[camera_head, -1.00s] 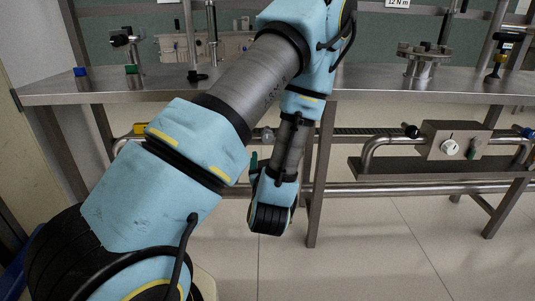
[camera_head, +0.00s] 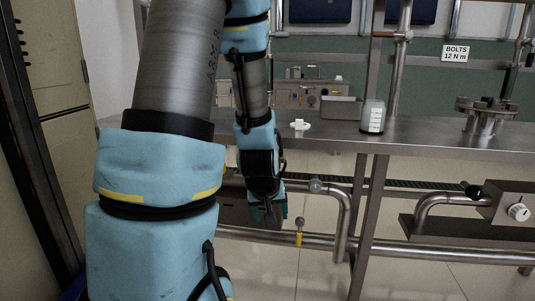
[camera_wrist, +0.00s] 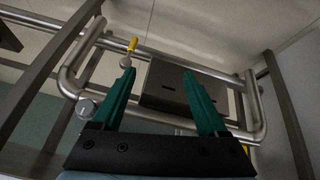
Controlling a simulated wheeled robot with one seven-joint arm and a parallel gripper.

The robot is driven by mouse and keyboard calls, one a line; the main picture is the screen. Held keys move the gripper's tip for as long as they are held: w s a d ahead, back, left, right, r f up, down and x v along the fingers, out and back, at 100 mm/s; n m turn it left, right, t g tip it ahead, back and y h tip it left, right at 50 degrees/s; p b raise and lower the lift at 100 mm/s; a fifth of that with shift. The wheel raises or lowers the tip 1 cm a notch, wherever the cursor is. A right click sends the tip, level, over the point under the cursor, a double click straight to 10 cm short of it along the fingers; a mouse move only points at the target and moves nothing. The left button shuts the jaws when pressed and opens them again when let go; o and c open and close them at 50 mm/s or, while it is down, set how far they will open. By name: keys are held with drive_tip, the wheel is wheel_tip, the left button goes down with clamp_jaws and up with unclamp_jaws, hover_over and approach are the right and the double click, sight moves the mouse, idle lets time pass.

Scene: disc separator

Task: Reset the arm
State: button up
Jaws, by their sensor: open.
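My arm runs up the left of the head view, with its blue shell and grey links, and bends over so that the forearm hangs down. My gripper (camera_head: 268,212) hangs below the bench's front edge, by the lower pipes, partly hidden behind my wrist. In the wrist view the green fingers of my gripper (camera_wrist: 160,74) are spread apart with nothing between them. A dark box on the pipework (camera_wrist: 163,88) shows beyond the fingers; whether they touch it cannot be told, but the fingertips look clear.
A steel bench (camera_head: 420,133) crosses the view. On it stand a white-filled beaker (camera_head: 373,117), a white cross-shaped piece (camera_head: 300,125), a grey bin (camera_head: 341,110) and a flanged disc unit (camera_head: 485,115). Pipes with a yellow-handled valve (camera_head: 299,239) run below.

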drive_tip(key=s+a+r+m+g+y, duration=0.1)
drive_tip(key=s+a+r+m+g, duration=0.1)
drive_tip(key=s+a+r+g, duration=0.45)
wheel_tip(320, 180, up, 24)
drive_tip(key=s+a+t+p, duration=0.1)
drive_tip(key=s+t+p, duration=0.1)
drive_tip(key=p, duration=2.4)
drive_tip(key=shift+s+r, duration=0.15)
drive_tip(key=shift+t, duration=0.25)
